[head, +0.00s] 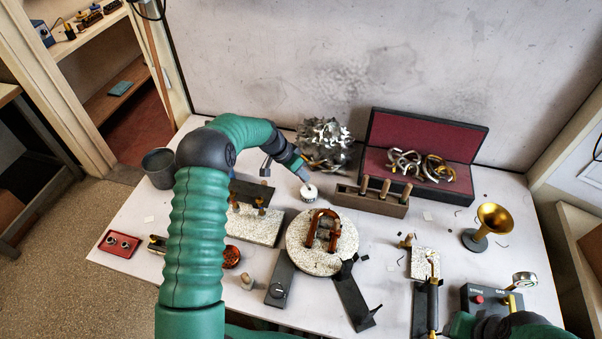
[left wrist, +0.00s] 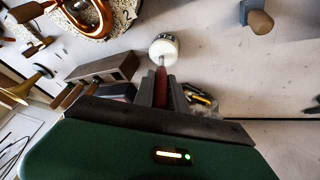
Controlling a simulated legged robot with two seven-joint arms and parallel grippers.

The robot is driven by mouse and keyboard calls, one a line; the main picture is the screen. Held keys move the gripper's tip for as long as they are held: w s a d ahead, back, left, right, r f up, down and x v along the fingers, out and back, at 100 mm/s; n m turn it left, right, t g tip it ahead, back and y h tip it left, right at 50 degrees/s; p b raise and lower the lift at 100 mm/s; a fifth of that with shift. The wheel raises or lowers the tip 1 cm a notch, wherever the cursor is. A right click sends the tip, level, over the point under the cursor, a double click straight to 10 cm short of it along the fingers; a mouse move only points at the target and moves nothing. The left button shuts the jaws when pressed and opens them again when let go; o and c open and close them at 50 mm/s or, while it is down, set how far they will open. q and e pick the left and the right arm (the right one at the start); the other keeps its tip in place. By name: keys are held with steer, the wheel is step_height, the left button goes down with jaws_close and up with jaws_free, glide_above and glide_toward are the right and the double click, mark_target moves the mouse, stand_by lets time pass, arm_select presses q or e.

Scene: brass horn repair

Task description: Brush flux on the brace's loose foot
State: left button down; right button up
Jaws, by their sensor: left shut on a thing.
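My left gripper (head: 304,176) is shut on a thin brush with a reddish handle (left wrist: 160,84); the fingers also show in the left wrist view (left wrist: 161,92). The brush points down at a small white flux pot (head: 309,194), also seen in the left wrist view (left wrist: 163,47). Its tip meets the pot's top in the picture; I cannot tell how deep it sits. The copper-coloured horn part with the brace (head: 322,229) stands on a speckled round turntable (head: 301,258). The loose foot is too small to make out. Part of my right arm shows at the bottom right; its jaws are unclear.
A wooden block with several handled tools (head: 370,203) stands right of the pot. Behind it is an open red-lined case (head: 420,135) with brass tubes. A brass bell (head: 490,220) and a gauge box (head: 480,298) are at the right. A grey cup (head: 159,169) stands far left.

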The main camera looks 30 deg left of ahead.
arm_select(q)
steer(key=shift+f+b, duration=0.2)
steer(key=shift+b, duration=0.1)
stand_by(1.2)
steer(key=shift+r+p, duration=0.8)
steer(key=shift+r, duration=0.55)
steer(key=shift+r+p, duration=1.05)
steer(key=shift+r, duration=1.2)
steer(key=shift+f, duration=0.15)
